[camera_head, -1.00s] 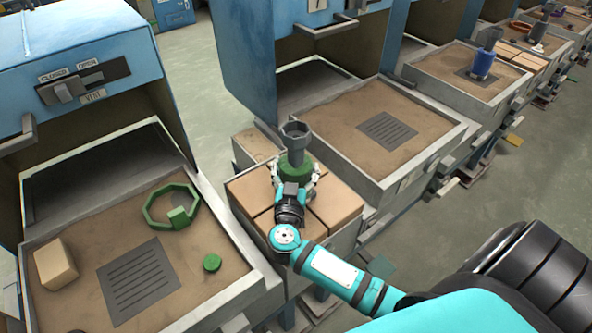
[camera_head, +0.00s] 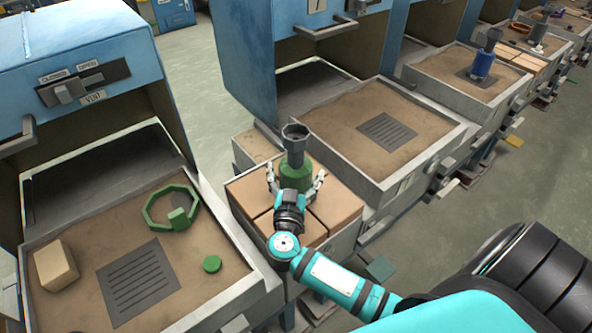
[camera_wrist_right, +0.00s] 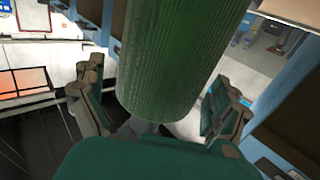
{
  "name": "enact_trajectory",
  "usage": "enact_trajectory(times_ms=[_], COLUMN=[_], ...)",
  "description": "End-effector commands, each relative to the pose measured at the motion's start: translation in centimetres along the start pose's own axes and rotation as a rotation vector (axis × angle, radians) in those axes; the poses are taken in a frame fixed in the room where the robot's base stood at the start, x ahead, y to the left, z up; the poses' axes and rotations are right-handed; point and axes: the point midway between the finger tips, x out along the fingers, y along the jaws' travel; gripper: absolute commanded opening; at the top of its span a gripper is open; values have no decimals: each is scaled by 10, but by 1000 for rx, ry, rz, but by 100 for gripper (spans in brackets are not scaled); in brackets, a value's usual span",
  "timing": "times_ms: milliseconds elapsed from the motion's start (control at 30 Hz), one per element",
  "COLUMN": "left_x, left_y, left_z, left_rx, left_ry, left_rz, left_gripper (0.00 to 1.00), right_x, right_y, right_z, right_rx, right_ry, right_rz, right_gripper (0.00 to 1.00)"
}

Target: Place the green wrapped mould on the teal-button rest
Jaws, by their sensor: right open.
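The green wrapped mould (camera_head: 296,177) stands upright on the brick-topped stand (camera_head: 338,200) between two trays. It has a dark grey neck and cup-like top. My right gripper (camera_head: 296,182) is open, its fingers apart on either side of the green body. In the right wrist view the mould's ribbed green wrap (camera_wrist_right: 180,60) fills the middle, with a gap to the finger on each side. The mould's base is partly hidden by the gripper. I cannot make out a teal button on any rest. My left gripper is not in view.
The middle tray (camera_head: 425,158) has a bare slotted plate (camera_head: 387,131). A blue wrapped mould (camera_head: 482,66) stands farther right.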

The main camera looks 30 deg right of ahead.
Motion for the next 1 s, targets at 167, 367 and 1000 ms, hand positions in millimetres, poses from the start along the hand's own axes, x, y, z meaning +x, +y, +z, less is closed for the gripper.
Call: enact_trajectory(times_ms=[167,367,1000], left_x=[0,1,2], left_y=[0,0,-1], left_z=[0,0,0], left_rx=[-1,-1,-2], left_ry=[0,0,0], left_rz=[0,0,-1], left_gripper=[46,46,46], right_x=[-39,-80,-107], right_y=[0,0,0], right_z=[1,1,-1], right_rx=[3,2,2], right_ry=[-5,-4,0], right_rz=[1,1,1], right_gripper=[100,100,100])
